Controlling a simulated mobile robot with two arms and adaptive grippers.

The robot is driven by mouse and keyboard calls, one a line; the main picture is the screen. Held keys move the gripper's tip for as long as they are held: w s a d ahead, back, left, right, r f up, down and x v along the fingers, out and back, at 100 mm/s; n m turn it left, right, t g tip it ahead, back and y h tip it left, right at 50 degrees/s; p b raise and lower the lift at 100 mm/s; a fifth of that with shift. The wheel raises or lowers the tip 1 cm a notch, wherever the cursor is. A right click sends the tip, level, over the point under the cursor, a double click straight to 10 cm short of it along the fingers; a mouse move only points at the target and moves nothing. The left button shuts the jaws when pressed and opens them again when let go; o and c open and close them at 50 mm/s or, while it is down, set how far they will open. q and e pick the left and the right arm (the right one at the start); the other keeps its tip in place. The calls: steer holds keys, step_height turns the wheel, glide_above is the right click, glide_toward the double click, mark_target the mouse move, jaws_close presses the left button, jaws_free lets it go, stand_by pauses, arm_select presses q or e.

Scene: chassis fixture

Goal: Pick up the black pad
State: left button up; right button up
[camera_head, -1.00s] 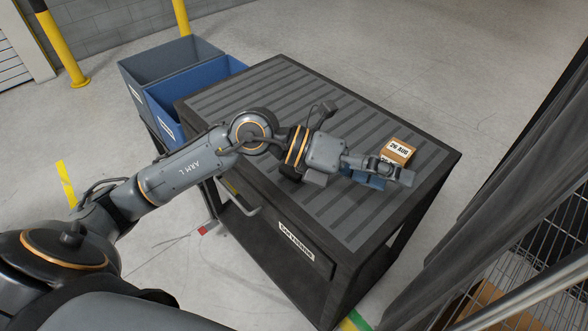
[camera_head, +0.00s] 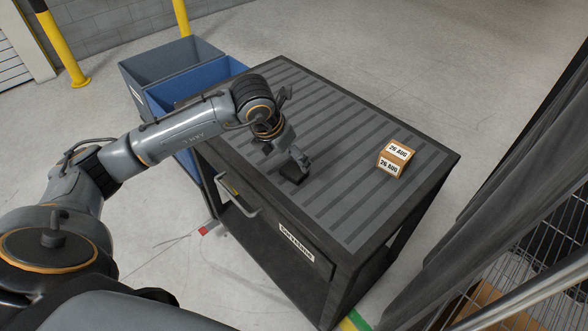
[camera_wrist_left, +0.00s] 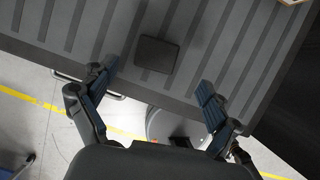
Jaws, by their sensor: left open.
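The black pad (camera_head: 293,177) is a small dark square lying on the ribbed top of the grey cart (camera_head: 345,205), near its front edge. In the left wrist view the pad (camera_wrist_left: 157,54) lies ahead of the fingertips, roughly midway between their lines. My left gripper (camera_head: 296,158) is above the pad in the head view and partly covers it. In the left wrist view the gripper (camera_wrist_left: 158,76) is open and empty, its blue-faced fingers wide apart. The gap between fingers and pad is hard to judge. My right gripper is not in view.
A small cardboard box (camera_head: 394,160) labelled "26 AUG" stands on the cart's right part. A blue bin (camera_head: 205,78) and a grey bin (camera_head: 160,62) stand behind left. The cart handle (camera_head: 238,200) sticks out in front. The middle of the cart top is clear.

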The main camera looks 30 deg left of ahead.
mark_target(295, 168)
arm_select(q)
steer(key=shift+x, duration=0.9)
steer(key=p+x, duration=0.1)
steer(key=x, duration=0.1)
steer(key=p+x, duration=0.1)
steer(key=x, duration=0.1)
steer(key=shift+w+a+f, duration=0.1)
steer(key=shift+a+f, duration=0.1)
steer(key=shift+f, duration=0.2)
steer(key=shift+w+f, duration=0.15)
steer(key=shift+f, duration=0.1)
steer(key=c, duration=1.3)
